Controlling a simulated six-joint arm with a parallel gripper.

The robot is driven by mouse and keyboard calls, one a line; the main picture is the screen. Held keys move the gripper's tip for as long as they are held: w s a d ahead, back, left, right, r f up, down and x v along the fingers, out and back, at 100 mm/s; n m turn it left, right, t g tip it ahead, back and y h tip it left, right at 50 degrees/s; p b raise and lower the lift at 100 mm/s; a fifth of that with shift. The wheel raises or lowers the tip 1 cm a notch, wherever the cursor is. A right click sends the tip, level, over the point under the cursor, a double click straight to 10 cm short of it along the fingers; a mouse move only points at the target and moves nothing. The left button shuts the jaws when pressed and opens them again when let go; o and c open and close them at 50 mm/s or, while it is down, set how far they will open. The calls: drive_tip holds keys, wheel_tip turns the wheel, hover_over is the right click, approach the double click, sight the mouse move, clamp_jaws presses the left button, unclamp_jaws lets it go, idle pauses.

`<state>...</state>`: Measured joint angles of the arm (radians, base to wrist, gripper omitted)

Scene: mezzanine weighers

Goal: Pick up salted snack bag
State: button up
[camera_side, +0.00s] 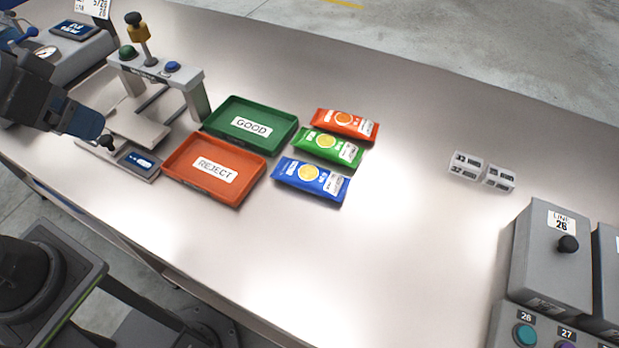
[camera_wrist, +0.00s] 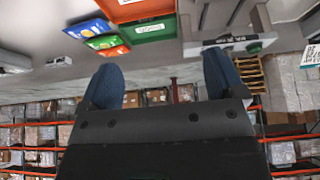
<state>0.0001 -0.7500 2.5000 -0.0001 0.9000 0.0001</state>
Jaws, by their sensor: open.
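Three snack bags lie flat in a row on the bench in the side view: an orange-red bag (camera_side: 346,124), a green bag (camera_side: 332,147) and a blue bag (camera_side: 311,181). Their print is too small to tell which is the salted one. The blue bag (camera_wrist: 88,28), green bag (camera_wrist: 102,42) and orange-red bag (camera_wrist: 114,52) also show at the upper left of the wrist view. My gripper (camera_side: 88,121) is at the far left by the weigher, well apart from the bags. In the wrist view its blue fingers (camera_wrist: 162,78) are spread with nothing between them.
A green GOOD tray (camera_side: 267,143) and a red-orange REJECT tray (camera_side: 184,179) stand between the weigher frame (camera_side: 190,78) and the bags. Small white labelled blocks (camera_side: 467,166) and a grey LINE 26 box (camera_side: 545,255) are at the right. The bench between is clear.

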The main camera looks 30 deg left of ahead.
drive_tip(key=shift+o, duration=0.4)
drive_tip(key=n+g, duration=0.6)
drive_tip(key=n, duration=1.2)
hover_over(309, 178)
wheel_tip(309, 178, down, 10)
drive_tip(key=shift+n, duration=0.3)
drive_tip(key=f, duration=0.7)
drive_tip(key=shift+s+a+f, duration=0.1)
drive_tip(key=shift+s+f, duration=0.1)
drive_tip(key=shift+f, duration=0.05)
drive_tip(key=shift+w+f, duration=0.15)
drive_tip(key=shift+f, duration=1.4)
drive_tip(key=shift+w+f, duration=0.1)
drive_tip(key=shift+f, duration=1.45)
